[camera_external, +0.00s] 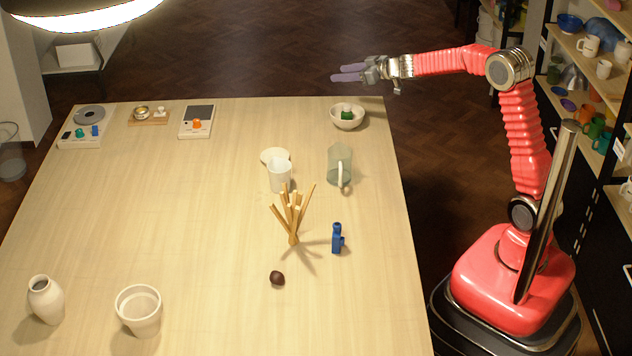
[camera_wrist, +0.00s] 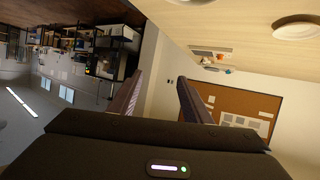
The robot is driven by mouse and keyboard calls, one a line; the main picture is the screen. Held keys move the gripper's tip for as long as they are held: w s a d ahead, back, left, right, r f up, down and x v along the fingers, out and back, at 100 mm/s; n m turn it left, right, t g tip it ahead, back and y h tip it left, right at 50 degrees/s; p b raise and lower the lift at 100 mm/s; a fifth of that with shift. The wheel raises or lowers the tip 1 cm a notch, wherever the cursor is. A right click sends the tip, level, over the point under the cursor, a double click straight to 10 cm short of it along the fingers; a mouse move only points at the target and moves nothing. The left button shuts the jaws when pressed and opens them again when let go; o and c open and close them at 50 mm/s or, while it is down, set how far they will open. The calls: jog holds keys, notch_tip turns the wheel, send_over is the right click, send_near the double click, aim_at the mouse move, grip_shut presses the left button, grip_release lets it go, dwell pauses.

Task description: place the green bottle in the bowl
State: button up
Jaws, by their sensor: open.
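The white bowl (camera_external: 346,124) stands at the back right of the table in the external view. A small green object (camera_external: 347,113), which looks like the green bottle, sits inside the bowl, its lower part hidden by the rim. My gripper (camera_external: 335,73) is open and empty, raised beyond the table's back edge and apart from the bowl. Its two parted fingers also show in the wrist view (camera_wrist: 160,76), with nothing between them.
A glass pitcher (camera_external: 340,166), white cup (camera_external: 280,176), bundle of sticks (camera_external: 292,215), blue figure-like object (camera_external: 337,238) and dark round lump (camera_external: 277,279) stand on the table's right half. A white pot (camera_external: 139,311) and vase (camera_external: 46,300) are front left. The table's left middle is clear.

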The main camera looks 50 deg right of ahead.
jog(key=s+d+r+m+g+h, duration=0.1)
jog(key=s+d+r+m+h, duration=0.2)
jog(key=s, duration=0.7)
jog(key=s+d+r+m+g+h, duration=0.1)
jog(key=s+r+h, duration=0.25)
jog(key=s, duration=0.65)
jog(key=s+a+f+g+y, duration=0.1)
jog(key=s+a+f+g, duration=0.1)
jog(key=s, duration=0.7)
jog(key=s+a+f+g+y, duration=0.1)
jog(key=s+a+f, duration=0.3)
jog(key=s, duration=0.6)
jog(key=s+a+f+g+y, duration=0.1)
jog(key=s+a+f+g, duration=0.1)
jog(key=s, duration=0.8)
notch_tip(320, 180, down, 2)
jog(key=shift+s+a+f+n+g, duration=0.15)
jog(key=shift+a+n+g, duration=0.25)
jog(key=shift+a, duration=0.3)
